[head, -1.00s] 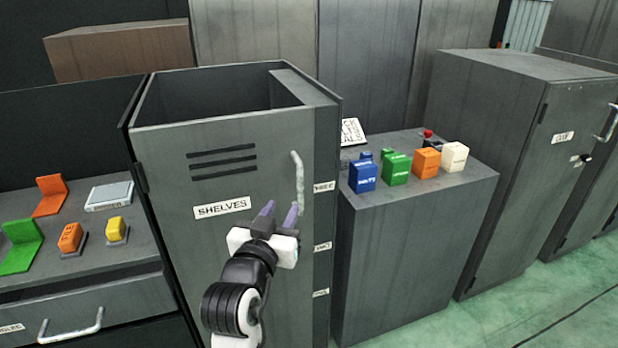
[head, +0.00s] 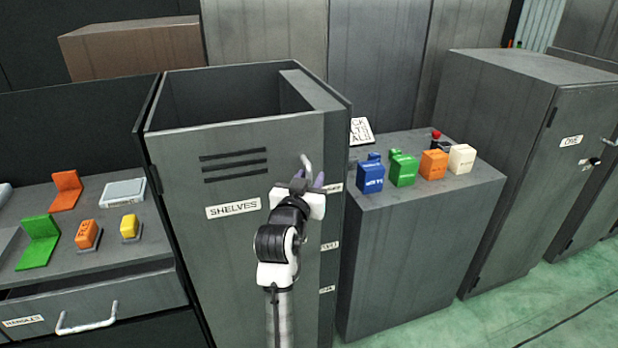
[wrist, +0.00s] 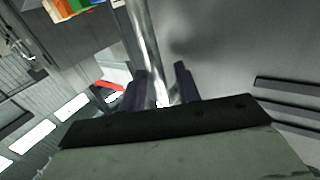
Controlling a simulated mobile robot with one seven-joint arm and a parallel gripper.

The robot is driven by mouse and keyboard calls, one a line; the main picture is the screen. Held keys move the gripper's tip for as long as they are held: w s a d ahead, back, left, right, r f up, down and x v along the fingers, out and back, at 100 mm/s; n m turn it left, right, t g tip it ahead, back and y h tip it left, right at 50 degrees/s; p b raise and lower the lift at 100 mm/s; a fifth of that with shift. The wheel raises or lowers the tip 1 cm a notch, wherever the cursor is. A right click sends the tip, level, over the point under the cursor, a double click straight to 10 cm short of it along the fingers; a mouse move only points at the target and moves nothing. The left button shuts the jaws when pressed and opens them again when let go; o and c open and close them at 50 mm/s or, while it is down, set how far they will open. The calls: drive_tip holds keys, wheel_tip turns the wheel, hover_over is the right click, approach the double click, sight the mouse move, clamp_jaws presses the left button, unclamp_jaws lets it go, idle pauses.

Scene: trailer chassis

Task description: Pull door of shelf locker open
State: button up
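The shelf locker is a tall grey cabinet with an open-topped recess (head: 318,92). Its front door (head: 230,270) carries vent slots and a SHELVES label (head: 233,208) and looks closed. The pale curved bar handle (head: 306,163) is near the door's upper right edge; its lower part is hidden behind my gripper. My gripper (head: 308,181) is at the handle with its fingers apart.
A lower grey cabinet (head: 420,250) with blue, green, orange and white blocks stands right of the locker. A workbench (head: 75,240) with a drawer handle (head: 87,319) is at left. Another locker (head: 520,180) stands far right. Green floor (head: 520,305) shows at lower right.

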clamp_jaws()
drive_tip(key=shift+s, duration=0.1)
idle(0.3)
